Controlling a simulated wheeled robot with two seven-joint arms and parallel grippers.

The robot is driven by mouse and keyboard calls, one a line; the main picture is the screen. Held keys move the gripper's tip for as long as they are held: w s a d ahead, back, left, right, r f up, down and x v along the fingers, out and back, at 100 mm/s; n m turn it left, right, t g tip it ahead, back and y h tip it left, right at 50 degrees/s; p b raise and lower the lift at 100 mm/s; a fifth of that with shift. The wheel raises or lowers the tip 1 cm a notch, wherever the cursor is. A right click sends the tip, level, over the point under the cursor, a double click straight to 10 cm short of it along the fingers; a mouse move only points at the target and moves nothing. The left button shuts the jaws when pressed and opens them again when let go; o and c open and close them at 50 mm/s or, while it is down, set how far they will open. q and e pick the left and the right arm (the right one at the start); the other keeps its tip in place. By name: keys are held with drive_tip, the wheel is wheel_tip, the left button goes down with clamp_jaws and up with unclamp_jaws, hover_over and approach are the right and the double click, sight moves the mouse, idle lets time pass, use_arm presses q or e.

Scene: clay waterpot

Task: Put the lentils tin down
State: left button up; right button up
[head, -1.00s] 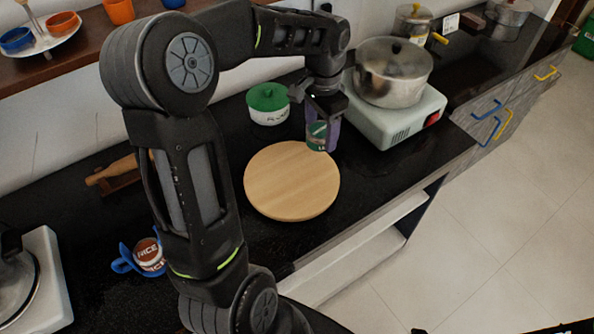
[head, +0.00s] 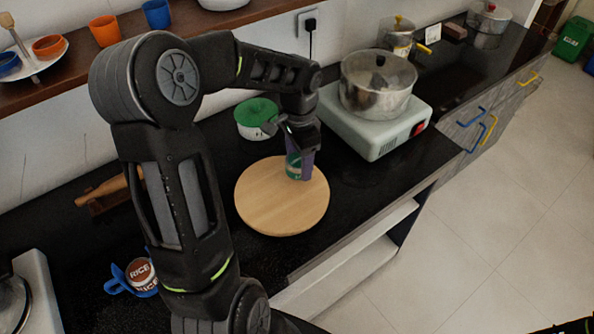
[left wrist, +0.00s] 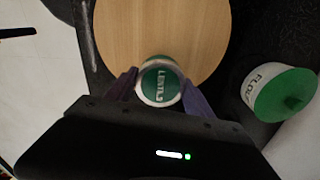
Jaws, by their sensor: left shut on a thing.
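My left gripper (head: 301,162) is shut on the lentils tin (head: 292,165), a small tin with a green and white label. In the head view the tin overlaps the upper right part of the round wooden board (head: 265,208). I cannot tell whether its base touches the board. In the left wrist view the purple fingers of the gripper (left wrist: 158,90) stand on both sides of the tin (left wrist: 160,80), whose green lid reads "LENTILS". The board (left wrist: 165,30) lies beyond it there.
A white flour tin with a green lid (head: 257,112) stands behind the board. A steel pot (head: 378,88) sits on a white stove (head: 372,132) at the right. A rice tin (head: 141,272) is at the lower left. Most of the board is bare.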

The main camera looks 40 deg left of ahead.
sight(299, 172)
use_arm(q)
drive_tip(key=shift+f, duration=0.15)
drive_tip(key=shift+f, duration=1.9)
drive_tip(key=shift+f, duration=0.1)
drive_tip(key=o, duration=1.7)
wheel_tip(299, 172, up, 12)
drive_tip(key=shift+r, duration=0.15)
